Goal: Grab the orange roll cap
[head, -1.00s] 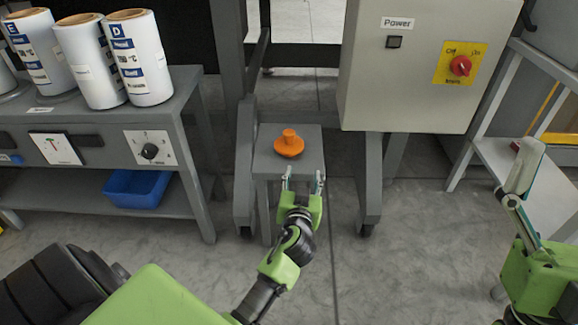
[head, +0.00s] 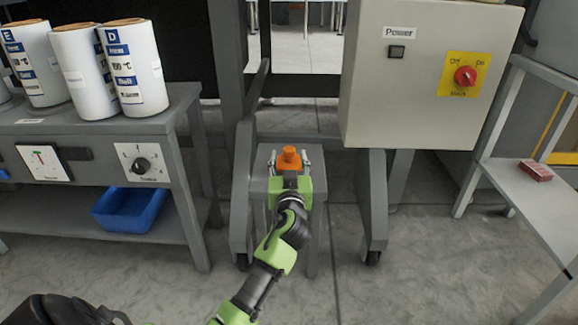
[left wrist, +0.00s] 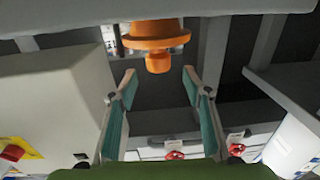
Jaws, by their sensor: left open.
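The orange roll cap (head: 289,158) stands on the small grey stool (head: 262,163). In the head view, my left gripper (head: 289,160) is open, with a finger on each side of the cap's knob. In the left wrist view, the orange roll cap (left wrist: 156,42) shows its flange and knob upside down, just beyond the open fingers (left wrist: 156,85). I see a clear gap between the fingers, with nothing held. The lower part of the cap is hidden by my gripper in the head view. My right gripper is not in view.
A grey bench (head: 185,125) with white rolls (head: 131,70) and a blue bin (head: 130,208) stands at left. A shelf (head: 530,195) with a small red box (head: 535,170) stands at far right.

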